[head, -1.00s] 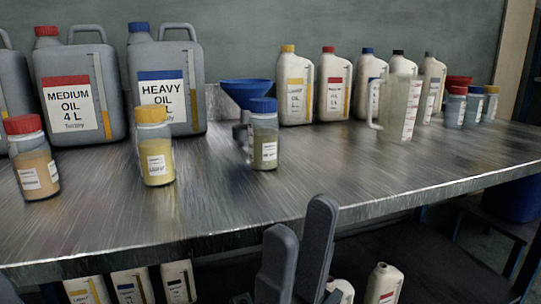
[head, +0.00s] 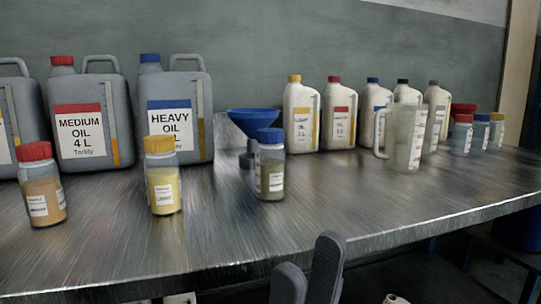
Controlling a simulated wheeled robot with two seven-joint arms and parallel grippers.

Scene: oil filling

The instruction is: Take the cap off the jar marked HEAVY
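A small clear jar with a blue cap (head: 270,165) stands upright near the middle of the metal bench, with dark oil inside. Its label is too small to read. The cap is on. A large grey canister (head: 176,110) with a blue cap is labelled HEAVY OIL and stands behind, to the left. My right gripper (head: 309,254) shows at the bottom edge, in front of the bench and well short of the jar. Its two fingers are apart with nothing seen between them. My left gripper is out of view.
A yellow-capped jar (head: 162,180) and a red-capped jar (head: 42,190) stand left of the blue-capped one. A blue funnel (head: 252,122) is just behind it. A clear jug (head: 403,138) and several bottles stand to the right. The bench front (head: 400,215) is clear.

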